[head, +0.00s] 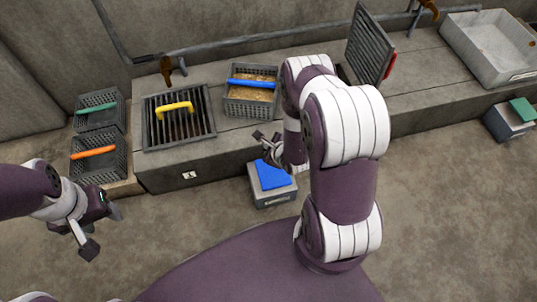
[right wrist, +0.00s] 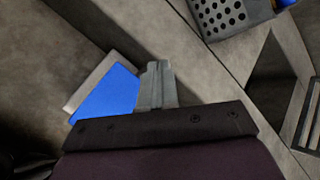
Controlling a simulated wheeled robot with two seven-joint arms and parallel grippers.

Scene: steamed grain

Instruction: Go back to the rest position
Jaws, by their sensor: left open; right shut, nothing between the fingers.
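My left gripper (head: 101,230) is open and empty over the bare floor at the left of the head view. My right gripper (head: 259,136) is shut and empty in the head view, above and behind a grey box with a blue top (head: 272,177), close to the front of the counter. My right arm hides part of the counter behind it. In the right wrist view the closed fingers (right wrist: 157,75) show beside the blue top (right wrist: 105,95); whether they touch it I cannot tell.
A grate with a yellow handle (head: 175,108) lies on the counter (head: 160,178). A basket of grain with a blue handle (head: 252,106) stands beside it. Baskets with green (head: 95,113) and orange (head: 93,153) handles are at left. A raised grate (head: 369,48) and basin (head: 490,50) are at right.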

